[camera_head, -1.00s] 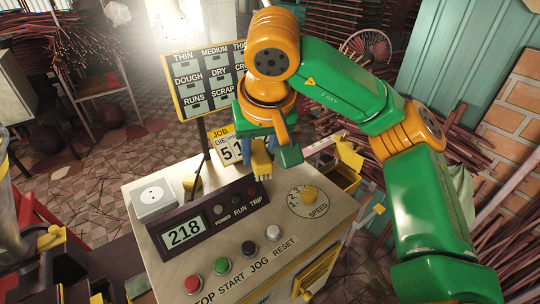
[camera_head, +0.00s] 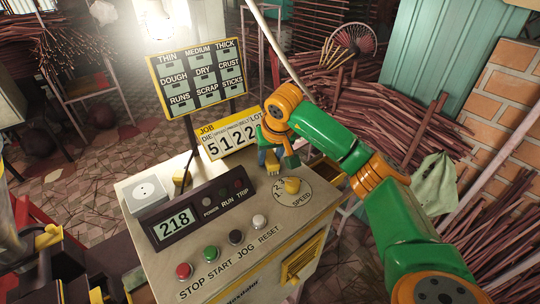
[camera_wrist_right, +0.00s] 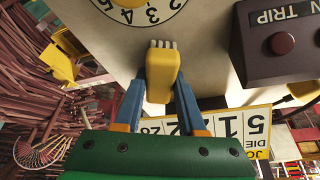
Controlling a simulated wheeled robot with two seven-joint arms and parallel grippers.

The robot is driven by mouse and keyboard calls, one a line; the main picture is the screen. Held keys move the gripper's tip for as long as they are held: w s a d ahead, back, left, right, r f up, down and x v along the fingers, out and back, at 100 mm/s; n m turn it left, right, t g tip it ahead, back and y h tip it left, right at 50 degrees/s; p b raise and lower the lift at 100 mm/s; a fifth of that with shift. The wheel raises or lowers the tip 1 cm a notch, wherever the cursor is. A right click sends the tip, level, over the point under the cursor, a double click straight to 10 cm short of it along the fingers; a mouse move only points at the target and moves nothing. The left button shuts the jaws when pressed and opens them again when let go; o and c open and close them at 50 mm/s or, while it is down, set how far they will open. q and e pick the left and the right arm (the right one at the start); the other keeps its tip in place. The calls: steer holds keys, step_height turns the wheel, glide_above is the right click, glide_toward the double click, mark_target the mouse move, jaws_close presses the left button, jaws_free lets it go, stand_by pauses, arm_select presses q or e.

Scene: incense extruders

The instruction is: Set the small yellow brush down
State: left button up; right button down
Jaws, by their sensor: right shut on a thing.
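The small yellow brush (camera_wrist_right: 161,72) is held between the blue fingers of my right gripper (camera_wrist_right: 160,90). Its short pale bristles face away from the gripper, toward the cream console top. In the head view the brush (camera_head: 273,163) and the right gripper (camera_head: 270,157) are low at the console's back right edge, beside the speed dial. The green and orange arm partly hides them. I cannot tell whether the bristles touch the surface. My left gripper is not in view.
The console top (camera_head: 135,192) bears a yellow speed dial (camera_head: 291,186), a display panel (camera_head: 174,226), coloured buttons and a white box (camera_head: 146,194). A job sign (camera_head: 229,137) stands behind. Bare surface shows between the dial and panel.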

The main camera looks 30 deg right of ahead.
steer(key=shift+w+f, duration=0.1)
steer(key=shift+f, duration=0.1)
steer(key=c, duration=0.5)
jaws_free()
steer(key=shift+a, duration=0.1)
steer(key=shift+r, duration=0.6)
steer(key=v, duration=1.1)
